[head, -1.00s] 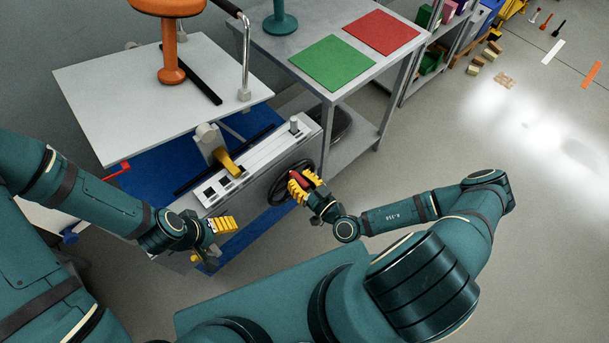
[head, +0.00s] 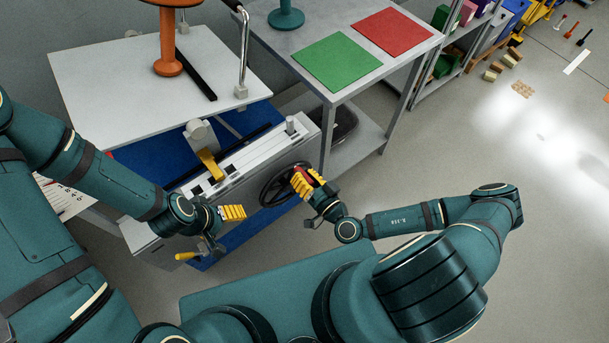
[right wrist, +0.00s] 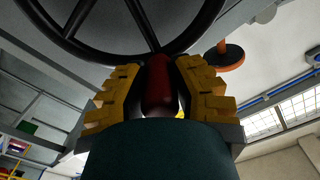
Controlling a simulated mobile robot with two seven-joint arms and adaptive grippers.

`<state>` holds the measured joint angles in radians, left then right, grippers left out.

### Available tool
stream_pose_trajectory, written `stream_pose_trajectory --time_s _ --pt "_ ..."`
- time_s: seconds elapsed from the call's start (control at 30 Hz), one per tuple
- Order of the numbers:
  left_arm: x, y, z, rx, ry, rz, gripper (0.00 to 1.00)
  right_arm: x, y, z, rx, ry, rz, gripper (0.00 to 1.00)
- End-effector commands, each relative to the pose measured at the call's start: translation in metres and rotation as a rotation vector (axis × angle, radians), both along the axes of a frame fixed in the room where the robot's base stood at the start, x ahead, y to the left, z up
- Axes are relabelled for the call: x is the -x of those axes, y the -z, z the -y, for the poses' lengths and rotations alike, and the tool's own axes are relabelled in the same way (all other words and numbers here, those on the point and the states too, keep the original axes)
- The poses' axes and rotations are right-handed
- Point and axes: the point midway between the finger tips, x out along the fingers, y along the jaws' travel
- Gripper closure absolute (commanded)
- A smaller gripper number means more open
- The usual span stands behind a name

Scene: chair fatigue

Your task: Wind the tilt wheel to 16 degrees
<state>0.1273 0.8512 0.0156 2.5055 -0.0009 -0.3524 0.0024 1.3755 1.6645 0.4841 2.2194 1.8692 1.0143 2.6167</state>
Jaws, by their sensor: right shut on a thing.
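The tilt wheel (head: 264,194) is a black spoked wheel on the front of the grey machine housing (head: 245,187). Its rim and spokes also show at the top of the right wrist view (right wrist: 70,48). A dark red grip knob (right wrist: 160,85) stands out from the wheel. My right gripper (head: 306,180) has its yellow fingers closed around this knob, on the wheel's right side. I can read no angle scale.
A white panel (head: 110,75) with an orange stand (head: 167,55) lies behind the housing. A grey table (head: 290,42) with green and red mats stands behind right.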

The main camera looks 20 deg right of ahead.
Motion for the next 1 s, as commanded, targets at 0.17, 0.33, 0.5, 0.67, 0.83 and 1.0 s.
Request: stream_pose_trajectory --time_s 0.17,0.33,0.5,0.67,0.83,1.0 --pt "0.000 0.000 0.000 0.000 0.000 0.000 0.26 0.000 0.000 0.000 -0.002 0.001 0.000 1.00" --pt "0.000 0.000 0.000 0.000 0.000 0.000 0.26 0.000 0.000 0.000 -0.001 -0.001 0.000 0.71" --pt "0.000 0.000 0.000 0.000 0.000 0.000 0.26 0.000 0.000 0.000 -0.001 -0.001 0.000 0.41" --pt "0.000 0.000 0.000 0.000 0.000 0.000 0.26 0.000 0.000 0.000 0.000 -0.001 0.001 0.41" --pt "0.000 0.000 0.000 0.000 0.000 0.000 0.26 0.006 0.000 0.002 0.001 0.000 -0.001 0.41" --pt "0.000 0.000 0.000 0.000 0.000 0.000 0.26 0.030 0.000 0.011 0.001 0.001 -0.003 0.41"
